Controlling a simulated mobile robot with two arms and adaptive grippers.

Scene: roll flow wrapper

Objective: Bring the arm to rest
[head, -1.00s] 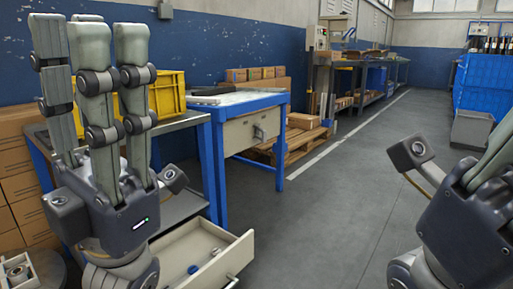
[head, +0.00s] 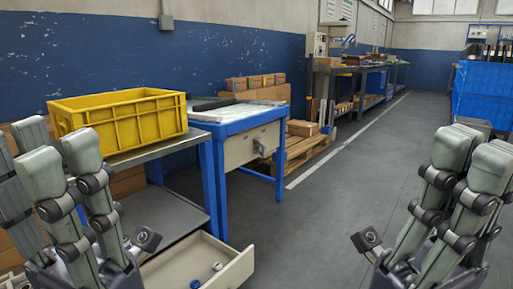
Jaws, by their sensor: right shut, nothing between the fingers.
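My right gripper (head: 468,190) stands at the lower right with its grey fingers pointing up. It is shut with nothing in it, over the open floor and apart from the furniture. My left gripper (head: 62,185) is at the lower left, its fingers also pointing up, in front of the near bench. No object shows in it, and its fingers overlap, so I cannot tell whether it is open or shut. The lower parts of both hands are cut off by the picture's bottom edge.
A yellow crate (head: 125,121) stands on the near bench beside my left gripper. An open drawer (head: 235,272) with small items juts out below. A blue table (head: 215,135) stands behind. Blue crates (head: 482,85) are at the far right. The middle floor (head: 315,220) is clear.

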